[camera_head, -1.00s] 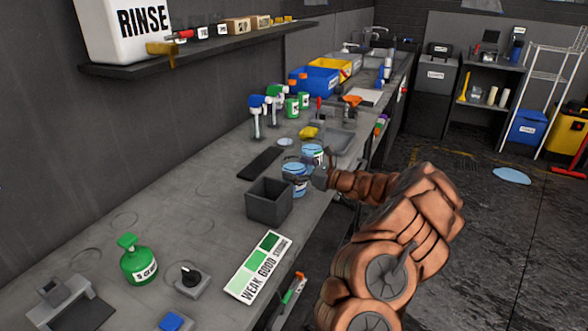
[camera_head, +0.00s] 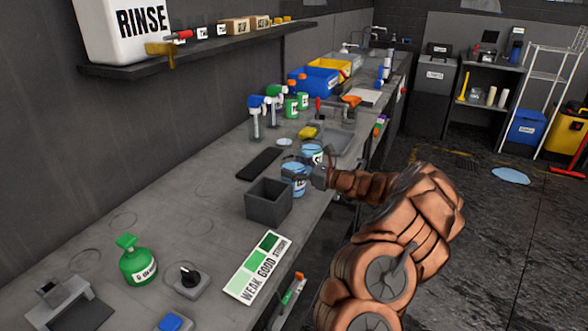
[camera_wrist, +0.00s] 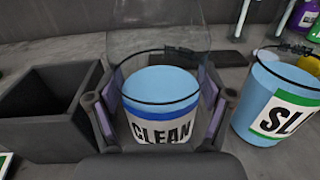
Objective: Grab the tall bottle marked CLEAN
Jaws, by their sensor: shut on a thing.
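The CLEAN bottle (camera_wrist: 160,98) is a clear, tall-walled container with light blue liquid, a dark ring and a white label with a blue band. It stands upright in the middle of the wrist view. My gripper (camera_wrist: 160,115) has one finger on each side of it and is shut on it. In the head view the CLEAN bottle (camera_head: 293,184) is on the bench, partly covered by my gripper (camera_head: 301,176).
A similar container (camera_wrist: 272,105) with a green-banded label starting "SL" stands close on the right. An open dark grey box (camera_wrist: 45,112) is close on the left. Spray bottles (camera_head: 272,98) stand farther back. A WEAK/GOOD/STRONG chart (camera_head: 258,268) lies nearer.

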